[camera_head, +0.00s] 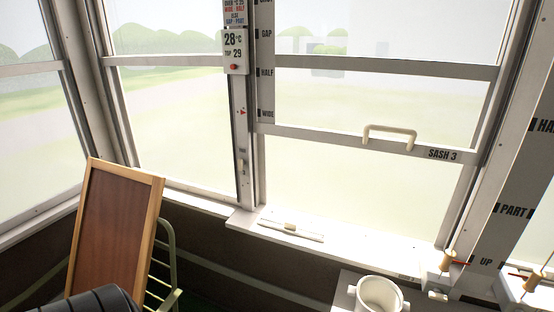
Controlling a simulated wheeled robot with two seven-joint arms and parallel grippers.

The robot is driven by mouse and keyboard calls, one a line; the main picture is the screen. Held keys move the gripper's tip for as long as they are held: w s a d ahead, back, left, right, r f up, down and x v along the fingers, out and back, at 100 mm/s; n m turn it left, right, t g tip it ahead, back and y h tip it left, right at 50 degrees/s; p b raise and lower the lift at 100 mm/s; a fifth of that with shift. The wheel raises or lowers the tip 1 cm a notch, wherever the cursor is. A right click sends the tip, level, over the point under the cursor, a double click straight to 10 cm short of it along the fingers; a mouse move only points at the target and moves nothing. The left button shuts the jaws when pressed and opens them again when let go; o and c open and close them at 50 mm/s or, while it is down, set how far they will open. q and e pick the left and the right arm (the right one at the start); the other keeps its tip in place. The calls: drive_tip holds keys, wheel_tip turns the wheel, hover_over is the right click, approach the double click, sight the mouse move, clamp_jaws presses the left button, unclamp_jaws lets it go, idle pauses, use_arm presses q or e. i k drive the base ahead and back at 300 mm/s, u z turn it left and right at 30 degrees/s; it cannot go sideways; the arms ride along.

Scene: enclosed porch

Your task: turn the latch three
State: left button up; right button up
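The window sash labelled SASH 3 (442,154) has a cream pull handle (390,135) on its lower rail. A small tan-knobbed latch with a red pointer (447,261) sits at the lower right of this window, beside the post marked UP. I cannot read a number on it. A second similar latch (531,281) with a red pointer is farther right, at the picture's edge. Neither of my grippers is in view, and nothing of mine touches the latches.
A framed brown board (115,230) leans at the left by a pale metal chair frame (162,265). A white cup-like pot (379,295) stands on a ledge below the sill. A thermometer panel reading 28°C (235,50) hangs on the middle post.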

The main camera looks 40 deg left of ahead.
sight(241, 162)
drive_tip(key=u, duration=0.2)
drive_tip(key=i, duration=0.8)
drive_tip(key=u, duration=0.85)
drive_tip(key=i, duration=0.35)
drive_tip(key=u, duration=0.25)
